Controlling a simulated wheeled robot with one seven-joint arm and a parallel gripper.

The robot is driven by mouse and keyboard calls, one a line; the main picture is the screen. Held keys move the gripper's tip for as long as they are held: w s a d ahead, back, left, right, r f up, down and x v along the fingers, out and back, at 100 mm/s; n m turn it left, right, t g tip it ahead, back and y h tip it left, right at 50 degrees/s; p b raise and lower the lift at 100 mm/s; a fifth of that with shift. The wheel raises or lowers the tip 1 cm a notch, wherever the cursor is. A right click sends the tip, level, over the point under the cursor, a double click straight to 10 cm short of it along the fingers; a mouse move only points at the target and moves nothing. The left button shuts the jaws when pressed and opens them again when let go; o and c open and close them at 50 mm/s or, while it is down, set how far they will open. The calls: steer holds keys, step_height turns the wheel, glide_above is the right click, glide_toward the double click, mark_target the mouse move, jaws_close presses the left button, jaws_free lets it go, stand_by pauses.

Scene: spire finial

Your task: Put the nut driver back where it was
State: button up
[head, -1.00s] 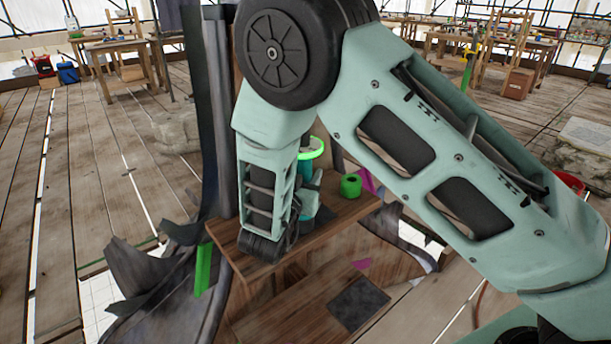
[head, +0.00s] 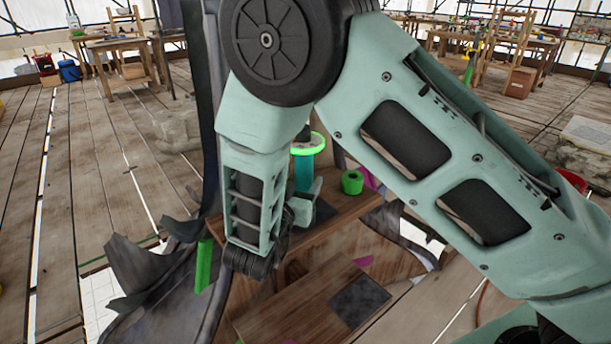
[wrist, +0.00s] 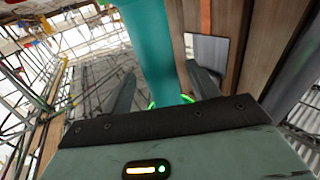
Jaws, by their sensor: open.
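A teal upright cylinder (head: 303,174), which looks like the nut driver, stands above the wooden shelf, with a bright green ring (head: 322,143) around its upper part. A dark piece shows above the ring. My gripper (head: 306,204) is low beside the cylinder, mostly hidden behind my arm in the head view. In the wrist view, the open fingers (wrist: 164,92) stand apart, with the teal cylinder (wrist: 150,45) running between or just beyond them. I see no clear contact. The cylinder's lower end is hidden.
A green roll-like object (head: 352,182) sits on the wooden shelf (head: 345,212) to the right of the cylinder. A lower wooden step (head: 290,305) carries a dark square patch (head: 359,302). Torn dark sheets (head: 150,285) and a dark upright stand at left. Workbenches are far behind.

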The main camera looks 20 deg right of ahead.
steer(key=s+a+n+g+y, duration=0.2)
steer(key=s+a+n+y, duration=0.2)
steer(key=a+y, duration=0.7)
steer(key=s+a+r+n+g+y, duration=0.2)
steer(key=s+a+n+g+y, duration=0.3)
steer(key=s+a, duration=0.25)
steer(key=s+d+r+n+g+h, duration=0.1)
steer(key=s+d+n+g+h, duration=0.2)
steer(key=s+d, duration=0.5)
steer(key=s+d+n+g+h, duration=0.1)
steer(key=s+d+n+g, duration=0.4)
steer(key=s, duration=0.6)
steer(key=shift+m+t, duration=0.5)
steer(key=shift+m, duration=0.1)
steer(key=r+p, duration=0.4)
steer(key=r, duration=0.1)
steer(key=shift+w+d+r, duration=0.1)
steer(key=shift+d+r, duration=0.1)
steer(key=shift+d, duration=0.2)
